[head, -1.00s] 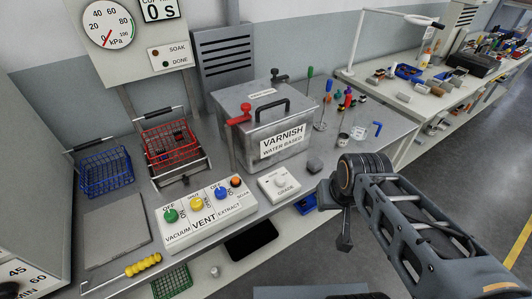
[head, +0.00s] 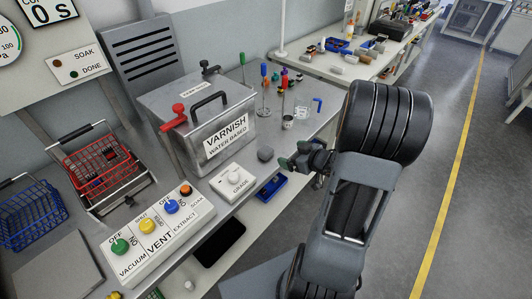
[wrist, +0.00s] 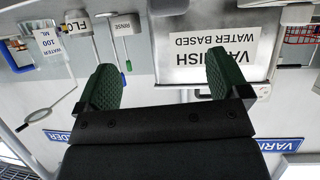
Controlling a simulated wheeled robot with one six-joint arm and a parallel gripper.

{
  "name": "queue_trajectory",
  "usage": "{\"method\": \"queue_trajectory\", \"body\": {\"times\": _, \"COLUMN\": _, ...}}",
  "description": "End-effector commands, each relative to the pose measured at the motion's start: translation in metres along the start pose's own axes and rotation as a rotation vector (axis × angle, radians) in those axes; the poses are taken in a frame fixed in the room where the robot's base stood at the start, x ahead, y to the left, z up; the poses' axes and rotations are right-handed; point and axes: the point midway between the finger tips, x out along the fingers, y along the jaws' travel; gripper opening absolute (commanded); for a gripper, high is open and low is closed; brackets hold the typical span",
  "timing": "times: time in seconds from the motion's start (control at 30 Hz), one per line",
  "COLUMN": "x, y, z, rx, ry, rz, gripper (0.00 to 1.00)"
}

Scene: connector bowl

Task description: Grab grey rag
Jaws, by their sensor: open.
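I cannot pick out the rag for certain in the wrist view.
Tools on stands (head: 264,100) and a small cup (head: 287,122) are behind my gripper.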

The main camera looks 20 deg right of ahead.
Motion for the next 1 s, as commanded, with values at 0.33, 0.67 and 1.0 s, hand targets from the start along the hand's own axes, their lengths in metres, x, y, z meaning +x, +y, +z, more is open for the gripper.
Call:
{"method": "queue_trajectory", "body": {"times": 0.33, "x": 0.036, "y": -0.013, "z": 0.007, "rx": 0.036, "ry": 0.055, "rz": -0.087, "gripper": 0.94}}
{"method": "queue_trajectory", "body": {"times": 0.67, "x": 0.077, "y": -0.014, "z": 0.003, "rx": 0.037, "ry": 0.055, "rz": -0.081, "gripper": 0.94}}
{"method": "queue_trajectory", "body": {"times": 1.0, "x": 0.107, "y": -0.013, "z": 0.001, "rx": 0.036, "ry": 0.053, "rz": -0.081, "gripper": 0.94}}
